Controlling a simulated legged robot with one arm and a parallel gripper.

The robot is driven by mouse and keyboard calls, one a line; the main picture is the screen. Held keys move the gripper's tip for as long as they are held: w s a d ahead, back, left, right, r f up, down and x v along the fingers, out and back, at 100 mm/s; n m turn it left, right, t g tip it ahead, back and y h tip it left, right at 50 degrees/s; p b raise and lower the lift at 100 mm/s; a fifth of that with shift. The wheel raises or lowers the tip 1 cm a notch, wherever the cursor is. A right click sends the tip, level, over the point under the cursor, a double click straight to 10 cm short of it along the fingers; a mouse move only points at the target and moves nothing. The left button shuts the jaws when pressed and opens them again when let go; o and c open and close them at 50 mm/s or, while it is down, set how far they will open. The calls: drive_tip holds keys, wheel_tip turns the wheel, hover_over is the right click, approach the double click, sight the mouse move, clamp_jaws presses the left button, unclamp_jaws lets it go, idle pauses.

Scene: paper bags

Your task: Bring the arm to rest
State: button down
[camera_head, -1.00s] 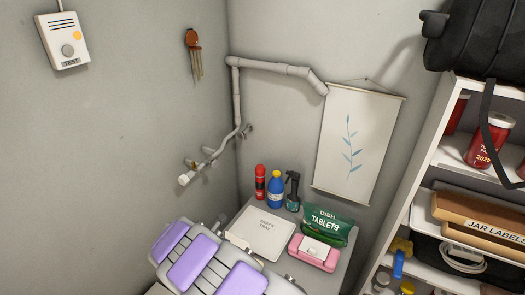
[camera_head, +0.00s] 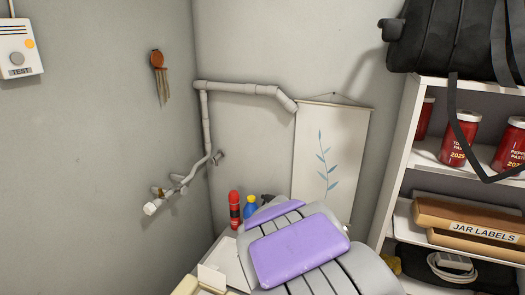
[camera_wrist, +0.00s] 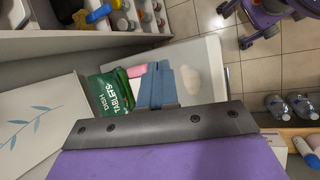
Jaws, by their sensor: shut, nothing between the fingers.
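My gripper (camera_wrist: 155,85) shows in the wrist view, its blue fingers shut together with nothing between them. It is above a pale worktop (camera_wrist: 208,72), beside a green dish tablets bag (camera_wrist: 108,95) and a pink thing (camera_wrist: 137,70) that the fingers partly cover. I cannot tell the exact height, but no contact shows. In the head view my purple and grey arm (camera_head: 300,250) is raised at the bottom centre. It hides most of the worktop and the bag there, and my fingers do not show.
A red bottle (camera_head: 234,210) and a blue bottle (camera_head: 250,207) stand behind my arm. A grey pipe (camera_head: 207,120) and a hanging picture (camera_head: 330,155) are on the walls. Shelves with red jars (camera_head: 459,140) and a black bag (camera_head: 450,35) rise at the right.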

drive_tip(key=s+f+m+g+y+b, duration=0.1)
drive_tip(key=s+m, duration=0.3)
drive_tip(key=s, duration=0.5)
drive_tip(key=s+f+m+g+y+b, duration=0.1)
drive_tip(key=s+f+m+y+b, duration=0.1)
drive_tip(key=s, duration=0.6)
drive_tip(key=s+f+m+g+y+b, duration=0.1)
drive_tip(key=s+f+m+y+b, duration=0.1)
drive_tip(key=s+m+b, duration=0.3)
drive_tip(key=s+f, duration=0.1)
drive_tip(key=s, duration=0.3)
drive_tip(key=shift+s+d+m+y, duration=0.2)
drive_tip(key=shift+s+m+y, duration=0.1)
drive_tip(key=shift+m, duration=0.1)
